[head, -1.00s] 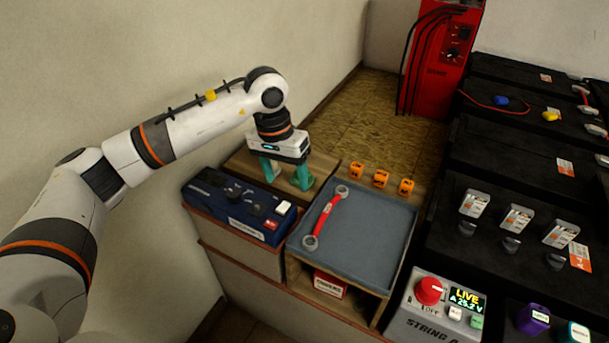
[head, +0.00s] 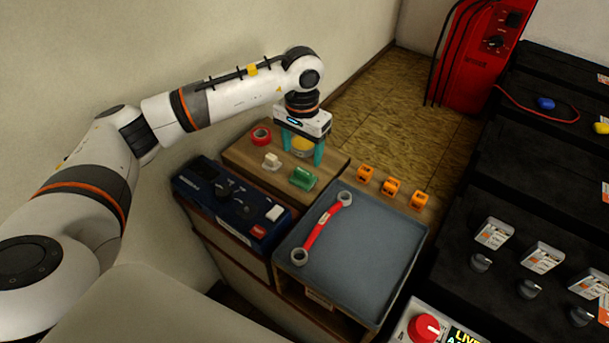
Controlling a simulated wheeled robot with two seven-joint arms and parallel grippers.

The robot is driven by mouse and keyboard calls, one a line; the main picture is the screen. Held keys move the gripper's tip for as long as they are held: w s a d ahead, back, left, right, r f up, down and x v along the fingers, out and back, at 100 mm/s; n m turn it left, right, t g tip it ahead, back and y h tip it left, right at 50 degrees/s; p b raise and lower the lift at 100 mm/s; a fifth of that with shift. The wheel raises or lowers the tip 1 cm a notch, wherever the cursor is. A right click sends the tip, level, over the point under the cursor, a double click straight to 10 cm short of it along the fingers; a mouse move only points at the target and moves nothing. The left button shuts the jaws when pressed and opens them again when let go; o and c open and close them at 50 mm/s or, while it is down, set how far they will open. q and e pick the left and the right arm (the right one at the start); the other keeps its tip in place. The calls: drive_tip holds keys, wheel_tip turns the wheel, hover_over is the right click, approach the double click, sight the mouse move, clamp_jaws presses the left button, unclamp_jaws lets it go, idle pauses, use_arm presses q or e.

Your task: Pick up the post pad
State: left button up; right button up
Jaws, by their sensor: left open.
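A small green block (head: 302,178), which looks most like the post pad, lies on the wooden board (head: 240,160) behind the blue case. My left gripper (head: 303,158) points down just behind it with its teal fingers apart. A round yellow thing (head: 302,146) shows between the fingers; I cannot tell whether they touch it. A small white piece (head: 271,162) and a red ring-shaped roll (head: 261,136) lie to the left on the same board. My right gripper is not in view.
A grey tray (head: 365,255) holds a red wrench (head: 325,225). Several orange blocks (head: 391,187) stand behind it. A dark blue case (head: 225,205) sits at the left front. A red charger (head: 478,55) and black batteries (head: 490,185) fill the right. The wall is close on the left.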

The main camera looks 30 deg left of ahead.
sight(303, 171)
use_arm(q)
drive_tip(key=shift+w+f, duration=0.1)
drive_tip(key=shift+f, duration=0.8)
drive_tip(key=f, duration=0.5)
drive_tip(key=shift+s+d+f, duration=0.1)
drive_tip(key=shift+s+d, duration=0.1)
drive_tip(key=c, duration=1.1)
